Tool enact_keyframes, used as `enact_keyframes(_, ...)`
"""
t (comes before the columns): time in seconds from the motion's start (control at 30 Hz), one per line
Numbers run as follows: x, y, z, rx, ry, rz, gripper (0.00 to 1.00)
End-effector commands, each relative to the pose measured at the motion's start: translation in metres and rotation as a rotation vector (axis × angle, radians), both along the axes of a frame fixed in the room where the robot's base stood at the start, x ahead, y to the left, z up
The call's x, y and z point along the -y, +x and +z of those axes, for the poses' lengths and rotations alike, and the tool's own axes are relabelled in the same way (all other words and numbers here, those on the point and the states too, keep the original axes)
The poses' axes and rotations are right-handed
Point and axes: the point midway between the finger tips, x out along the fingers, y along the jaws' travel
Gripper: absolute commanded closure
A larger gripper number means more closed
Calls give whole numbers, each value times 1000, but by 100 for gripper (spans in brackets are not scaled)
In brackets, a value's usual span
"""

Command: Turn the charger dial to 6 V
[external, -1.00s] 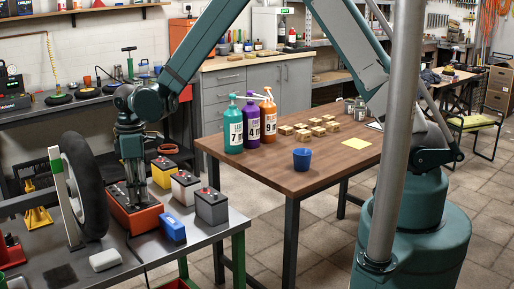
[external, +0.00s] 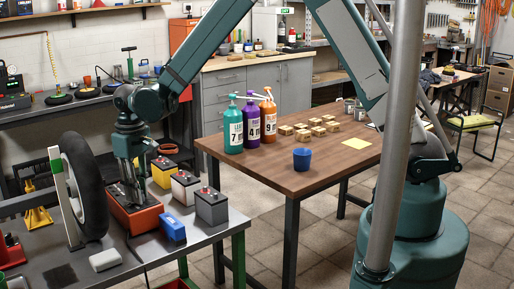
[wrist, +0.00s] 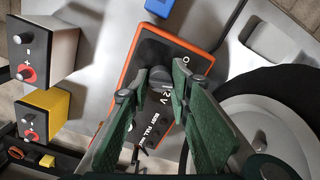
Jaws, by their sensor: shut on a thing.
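The charger (external: 147,218) is an orange box with a dark top on the grey workbench in the external view. In the wrist view the charger (wrist: 128,70) shows an orange rim and a dark face with white print. "12V" and "BUSY FULL" can be read there; other marks are partly covered. The dark dial (wrist: 160,75) sits between my fingertips. My gripper (wrist: 154,80) points down at the charger and is shut on the dial. My gripper in the external view (external: 131,190) is over the charger's top. The dial's pointer and the 6 V mark cannot be made out.
A wheel (external: 84,185) stands close left of the charger. Grey, white and yellow batteries (external: 211,208) stand to its right and behind. A blue box (external: 172,227) lies at its front right. A wooden table (external: 270,180) holds bottles, a blue cup and small blocks.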

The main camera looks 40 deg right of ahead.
Motion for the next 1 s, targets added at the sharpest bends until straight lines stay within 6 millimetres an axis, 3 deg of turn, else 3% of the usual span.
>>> enact_keyframes(0.4,-1,1,0,2,2,-242,91)
enact_keyframes(0.93,-1,1,1,2,2,-277,91)
enact_keyframes(0.97,-1,1,1,2,2,-277,78)
enact_keyframes(1.0,-1,1,1,2,2,-277,73)
